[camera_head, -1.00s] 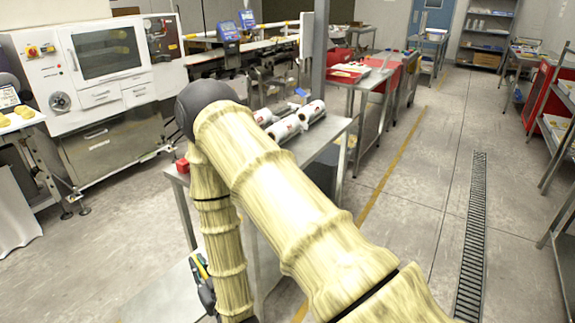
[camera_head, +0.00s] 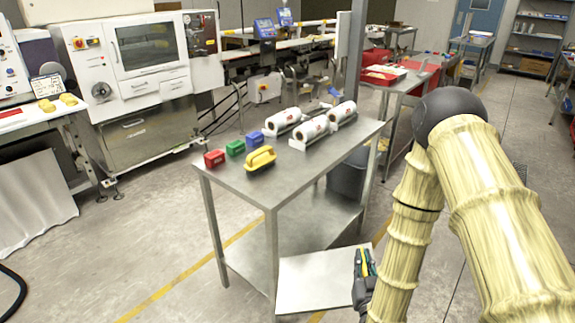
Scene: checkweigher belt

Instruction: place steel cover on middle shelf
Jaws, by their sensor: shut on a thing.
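The steel cover (camera_head: 312,281) is a flat, pale metal plate low in the front middle of the view. My gripper (camera_head: 362,278) is shut on its right edge and holds it roughly level, in front of the steel table. The fingertips are partly hidden by the gripper's own body. A grey shelf rack (camera_head: 533,50) with several shelves stands far off at the back right. I cannot tell whether the middle shelf of the task belongs to it.
A steel table (camera_head: 300,172) with a lower shelf (camera_head: 262,250) stands just behind the cover. A white machine (camera_head: 140,75) stands at the left. Floor at front left is clear.

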